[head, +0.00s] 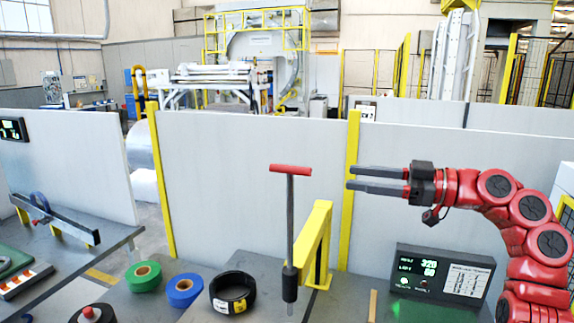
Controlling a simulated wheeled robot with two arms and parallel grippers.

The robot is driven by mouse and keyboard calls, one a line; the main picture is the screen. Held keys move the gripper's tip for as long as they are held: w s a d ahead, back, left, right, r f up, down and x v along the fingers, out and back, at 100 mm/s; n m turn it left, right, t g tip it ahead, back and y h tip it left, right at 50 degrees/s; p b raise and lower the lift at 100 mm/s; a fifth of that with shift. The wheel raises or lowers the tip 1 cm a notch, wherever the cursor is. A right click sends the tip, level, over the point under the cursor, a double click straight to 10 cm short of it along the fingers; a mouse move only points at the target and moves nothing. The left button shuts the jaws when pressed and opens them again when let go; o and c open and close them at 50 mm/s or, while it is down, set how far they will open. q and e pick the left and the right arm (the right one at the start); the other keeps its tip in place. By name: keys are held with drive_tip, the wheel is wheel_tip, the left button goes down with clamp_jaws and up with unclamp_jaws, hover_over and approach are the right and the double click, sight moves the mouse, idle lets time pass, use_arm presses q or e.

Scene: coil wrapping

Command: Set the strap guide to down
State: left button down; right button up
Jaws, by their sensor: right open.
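A tall T-shaped lever with a red crossbar handle (290,169) and a dark rod stands upright over the middle table; its lower end carries a black sleeve (290,284). It may be the strap guide, but no label shows this. A yellow bracket (318,240) stands just right of the rod. My right gripper (350,179) reaches in from the right with two dark fingers apart, one above the other, pointing left. It is empty, at about the height of the red handle and to its right, with a clear gap between. My left gripper is out of view.
A control box (440,275) with green digits stands at the right. Green tape (143,276), blue tape (184,290) and a black coil (232,292) lie left of the lever. White partition panels (240,190) and a yellow post (350,200) stand behind.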

sight(280, 168)
drive_tip(key=p+x, duration=0.6)
drive_tip(key=x, duration=0.9)
drive_tip(key=shift+w+a+r, duration=0.1)
drive_tip(key=shift+a+r, duration=0.05)
drive_tip(key=shift+a, duration=0.2)
drive_tip(key=shift+w+a+f, duration=0.2)
drive_tip(key=shift+a, duration=0.2)
clamp_jaws()
